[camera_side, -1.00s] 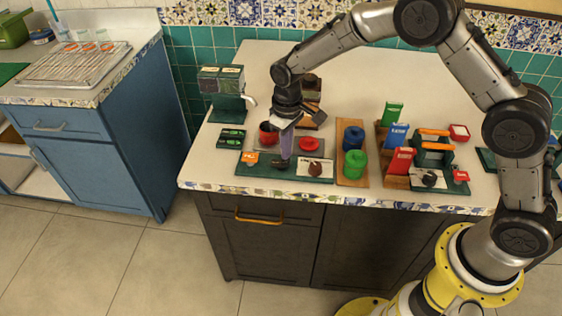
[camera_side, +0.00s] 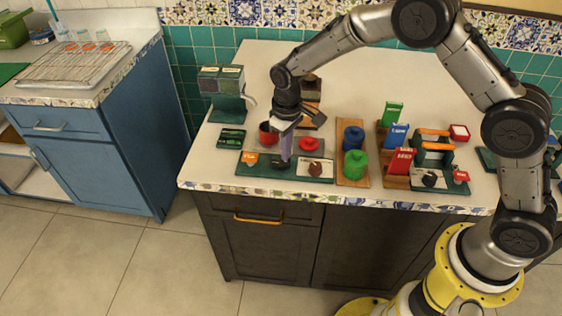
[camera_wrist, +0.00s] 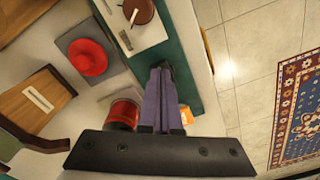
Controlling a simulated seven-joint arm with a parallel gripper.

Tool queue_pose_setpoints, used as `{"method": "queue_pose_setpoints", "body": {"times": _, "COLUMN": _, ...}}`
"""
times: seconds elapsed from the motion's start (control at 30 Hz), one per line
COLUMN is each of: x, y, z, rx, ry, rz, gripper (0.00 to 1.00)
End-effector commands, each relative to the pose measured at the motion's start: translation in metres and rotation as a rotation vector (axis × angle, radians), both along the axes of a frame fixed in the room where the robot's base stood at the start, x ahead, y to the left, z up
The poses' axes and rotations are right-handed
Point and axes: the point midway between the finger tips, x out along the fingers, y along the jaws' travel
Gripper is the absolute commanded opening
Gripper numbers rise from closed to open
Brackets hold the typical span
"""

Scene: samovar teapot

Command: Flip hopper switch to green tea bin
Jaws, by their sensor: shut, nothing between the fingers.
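The green hopper unit (camera_side: 222,92) stands at the back left of the counter, with two labelled bins on top and a pale spout or lever (camera_side: 250,102) on its right side. Its switch is too small to tell apart, and which bin it is set to cannot be seen. My gripper (camera_side: 284,164) is shut and empty, pointing down at the dark green board (camera_side: 255,173) at the counter's front, well in front of the hopper. In the wrist view the closed purple-grey fingers (camera_wrist: 163,72) are over the green board edge. The hopper does not show there.
A red pot (camera_side: 267,136) and a red round piece (camera_side: 309,144) stand behind the board. An orange piece (camera_side: 250,158) is on its left. Blue (camera_side: 353,138) and green (camera_side: 354,165) canisters stand to the right. A dark green tray (camera_side: 231,138) lies before the hopper.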

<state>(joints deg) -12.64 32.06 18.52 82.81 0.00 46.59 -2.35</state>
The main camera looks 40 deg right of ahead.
Motion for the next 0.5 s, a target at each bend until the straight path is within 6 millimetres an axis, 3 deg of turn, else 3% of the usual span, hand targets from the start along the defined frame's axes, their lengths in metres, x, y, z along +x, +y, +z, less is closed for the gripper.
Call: {"method": "queue_pose_setpoints", "body": {"times": 0.5, "x": -0.0002, "y": -0.0001, "z": -0.0074, "rx": 0.000, "ry": 0.001, "rz": 0.000, "gripper": 0.00}}
